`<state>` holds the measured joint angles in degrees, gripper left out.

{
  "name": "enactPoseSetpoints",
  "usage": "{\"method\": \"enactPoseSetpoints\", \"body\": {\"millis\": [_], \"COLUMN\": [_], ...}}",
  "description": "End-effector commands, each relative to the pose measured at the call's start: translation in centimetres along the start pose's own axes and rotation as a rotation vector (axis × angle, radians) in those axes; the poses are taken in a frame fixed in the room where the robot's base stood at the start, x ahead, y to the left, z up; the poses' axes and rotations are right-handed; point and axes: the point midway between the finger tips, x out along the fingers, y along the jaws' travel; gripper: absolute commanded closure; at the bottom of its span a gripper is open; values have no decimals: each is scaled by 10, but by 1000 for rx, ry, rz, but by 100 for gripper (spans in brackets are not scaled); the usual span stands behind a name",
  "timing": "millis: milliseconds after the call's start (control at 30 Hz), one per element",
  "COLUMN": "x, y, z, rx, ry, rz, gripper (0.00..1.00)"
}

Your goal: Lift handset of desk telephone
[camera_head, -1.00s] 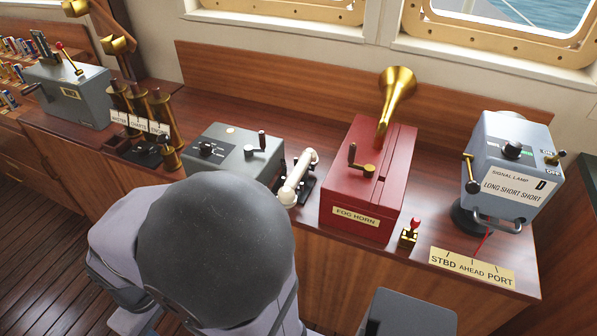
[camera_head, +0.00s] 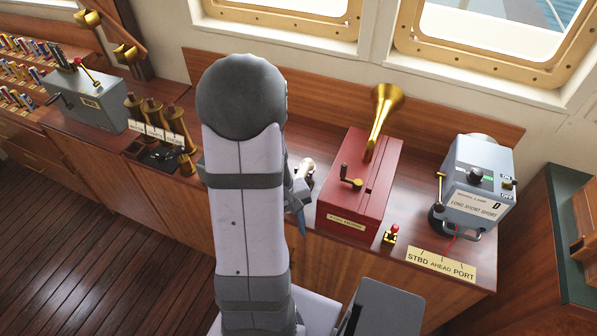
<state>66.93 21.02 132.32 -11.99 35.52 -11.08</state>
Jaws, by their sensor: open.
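The desk telephone's cream-white handset (camera_head: 307,165) shows only as a small end piece, between my arm and the red fog horn box. The rest of the telephone is hidden behind my arm. My gripper (camera_head: 300,218) shows only in part at the arm's right edge, as grey parts and a blue tapered finger in front of the console, to the left of the fog horn box. It is open. From this view I cannot tell how far it is from the handset.
The red fog horn box (camera_head: 361,190) with a brass horn stands right of the telephone. A grey signal lamp (camera_head: 477,180) stands farther right. A small red-topped lever (camera_head: 391,234) sits near the front edge. Brass voice pipes (camera_head: 153,115) stand left of my arm.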

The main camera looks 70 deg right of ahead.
Motion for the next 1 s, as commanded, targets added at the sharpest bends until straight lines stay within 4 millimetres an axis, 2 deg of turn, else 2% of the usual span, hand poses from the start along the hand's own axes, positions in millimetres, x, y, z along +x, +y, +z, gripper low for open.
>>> {"method": "enactPoseSetpoints", "body": {"millis": [33, 100, 300, 500, 700, 900, 1000], "x": [-4, -3, -7, -28, -46, -52, -54], "y": [13, 26, 50, 74, 87, 88, 87], "z": [-6, -16, -54, -98, -130, -144, -147], "rx": [-62, -168, -536, -1023, -1536, -1954, -2095], "ry": [13, 36, 98, 149, 126, 55, 22], "rz": [14, 40, 136, 298, 466, 579, 611], "gripper": [56, 56, 56, 56, 56, 56, 56]}}
